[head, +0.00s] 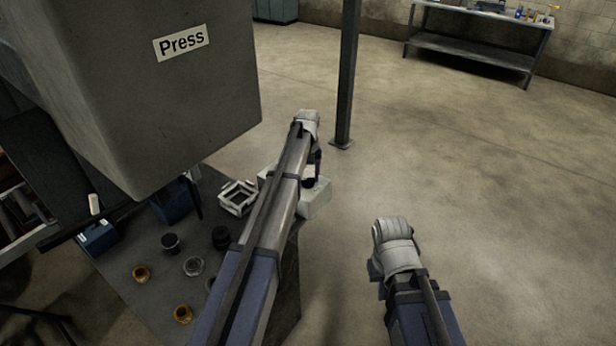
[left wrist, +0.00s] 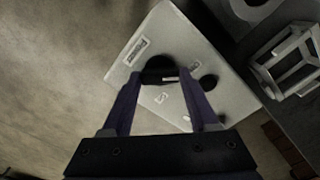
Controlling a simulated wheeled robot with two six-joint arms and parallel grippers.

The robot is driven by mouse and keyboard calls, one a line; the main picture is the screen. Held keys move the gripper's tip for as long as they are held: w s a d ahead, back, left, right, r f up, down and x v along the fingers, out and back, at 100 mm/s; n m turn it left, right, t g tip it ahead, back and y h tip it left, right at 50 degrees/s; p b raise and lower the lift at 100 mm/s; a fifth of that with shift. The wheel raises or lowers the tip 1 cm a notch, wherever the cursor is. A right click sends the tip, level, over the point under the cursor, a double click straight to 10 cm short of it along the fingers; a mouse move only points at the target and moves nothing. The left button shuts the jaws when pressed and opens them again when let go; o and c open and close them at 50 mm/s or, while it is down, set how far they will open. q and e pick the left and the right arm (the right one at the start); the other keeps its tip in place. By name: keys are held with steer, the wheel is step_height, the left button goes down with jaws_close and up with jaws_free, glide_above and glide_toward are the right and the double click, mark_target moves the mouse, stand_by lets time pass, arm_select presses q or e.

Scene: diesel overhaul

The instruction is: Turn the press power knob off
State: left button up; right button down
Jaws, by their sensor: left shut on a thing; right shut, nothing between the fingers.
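The light-coloured control box (head: 318,203) sits at the table's right edge, partly hidden by my left arm. In the left wrist view, the box (left wrist: 178,25) has printed labels and a black round knob (left wrist: 158,64). My left gripper (head: 309,181) points down at the box. In the left wrist view, the fingers of my left gripper (left wrist: 162,75) are shut on this black knob, one on each side. A second dark round part (left wrist: 208,82) is on the box to the right. The knob's setting cannot be read. My right gripper (head: 376,270) is shut and empty over the floor, mostly hidden by its wrist.
The grey press housing (head: 210,110), labelled Press, hangs over the table at left. A white open frame (head: 238,197) stands beside the box. Several small round parts lie on the table (head: 135,300). A post (head: 347,75) stands behind. The floor at right is free.

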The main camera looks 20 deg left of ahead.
mark_target(308, 179)
arm_select(q)
steer(key=o, duration=1.4)
steer(key=shift+r, duration=0.15)
step_height(308, 179, up, 8)
steer(key=p, duration=0.8)
steer(key=shift+f, duration=0.2)
